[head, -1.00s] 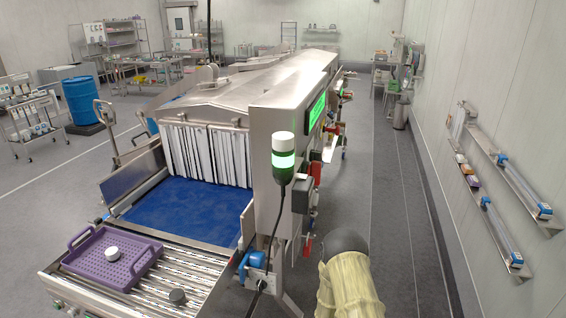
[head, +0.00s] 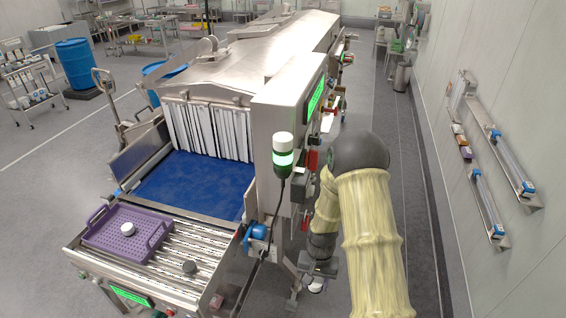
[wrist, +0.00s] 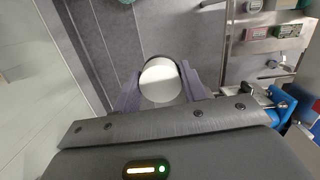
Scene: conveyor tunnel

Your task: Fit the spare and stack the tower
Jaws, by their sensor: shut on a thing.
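The stack-light tower (head: 283,155) stands upright at the corner of the steel machine. It has a white segment on top, a lit green one below, and a dark base. My gripper (head: 316,284) is low, right of the conveyor's end and below the tower, apart from it. It is shut on a white round piece (wrist: 161,80), seen end-on between the two fingers in the wrist view. Another white round piece (head: 128,229) sits in the purple tray (head: 98,247). A dark grey round cap (head: 190,268) rests on the rollers.
The roller conveyor (head: 170,284) leads to a blue belt (head: 185,186) and strip curtain. A blue round fitting (head: 256,233) and a black cable are at the machine's near corner. Wall shelves (head: 500,170) are at the right. The aisle floor between is clear.

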